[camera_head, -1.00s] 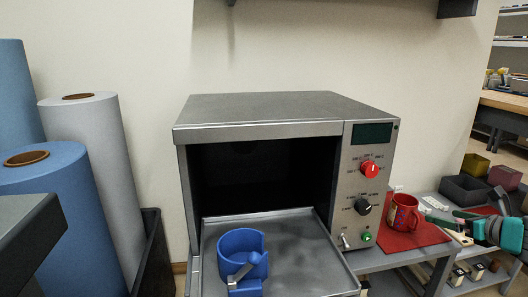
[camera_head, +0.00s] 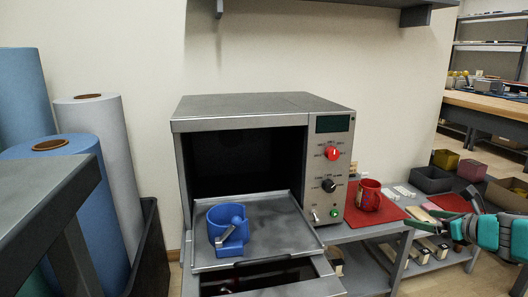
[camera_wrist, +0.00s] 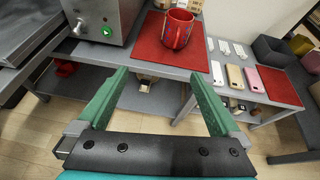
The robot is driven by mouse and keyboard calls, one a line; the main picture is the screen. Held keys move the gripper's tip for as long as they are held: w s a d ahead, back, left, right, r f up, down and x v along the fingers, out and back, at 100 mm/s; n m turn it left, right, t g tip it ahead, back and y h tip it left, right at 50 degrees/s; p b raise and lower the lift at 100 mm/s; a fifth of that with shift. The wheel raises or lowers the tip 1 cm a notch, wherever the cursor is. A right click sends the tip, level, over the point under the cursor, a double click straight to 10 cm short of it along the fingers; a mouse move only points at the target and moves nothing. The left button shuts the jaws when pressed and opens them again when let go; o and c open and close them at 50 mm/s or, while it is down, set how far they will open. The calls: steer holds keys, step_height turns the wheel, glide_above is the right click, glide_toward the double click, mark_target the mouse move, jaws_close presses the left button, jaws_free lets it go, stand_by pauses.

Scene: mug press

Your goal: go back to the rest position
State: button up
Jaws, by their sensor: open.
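My gripper (camera_head: 440,216) is at the right of the head view, in front of the side table. In the wrist view its two green fingers (camera_wrist: 153,100) are wide apart with nothing between them. A red mug (camera_head: 369,194) with a coloured pattern stands upright on a red mat (camera_head: 384,214), right of the press. In the wrist view the mug (camera_wrist: 177,28) is beyond the fingertips and apart from them. The grey mug press (camera_head: 262,115) has its front open, and a blue mug-shaped holder (camera_head: 228,229) sits on its lowered door tray (camera_head: 283,236).
A grey shelf unit (camera_head: 370,232) stands beside the press, with several pale blocks. Blue and grey rolls (camera_head: 102,150) and a black bin (camera_head: 147,240) stand at the left. Small bins (camera_head: 431,181) and a wooden workbench (camera_head: 490,104) are at the right. A wall shelf (camera_head: 370,8) hangs above.

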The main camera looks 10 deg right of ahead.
steer(key=s+a+r+n+g+y+p, duration=0.1)
steer(key=s+a+n+g+y+p, duration=0.2)
steer(key=a+n, duration=0.9)
steer(key=s+a+n+g+y+p, duration=0.2)
steer(key=a+n+g, duration=0.25)
steer(key=a, duration=1.45)
steer(key=s+a+f+n+g+h+p, duration=0.1)
steer(key=s+a+n+g, duration=0.1)
steer(key=s+a+n, duration=0.4)
steer(key=s+a+f+n+g+h+p, duration=0.1)
steer(key=s+a+n+g+h+p, duration=0.2)
steer(key=s, duration=0.5)
steer(key=s+d+n+g+h, duration=0.2)
steer(key=s+d+n, duration=0.2)
steer(key=s+n, duration=0.3)
steer(key=s, duration=0.4)
steer(key=shift+s+d+p, duration=0.25)
steer(key=shift+s+p, duration=0.1)
steer(key=shift+s, duration=0.05)
steer(key=shift+f+n, duration=0.1)
steer(key=shift+n, duration=0.15)
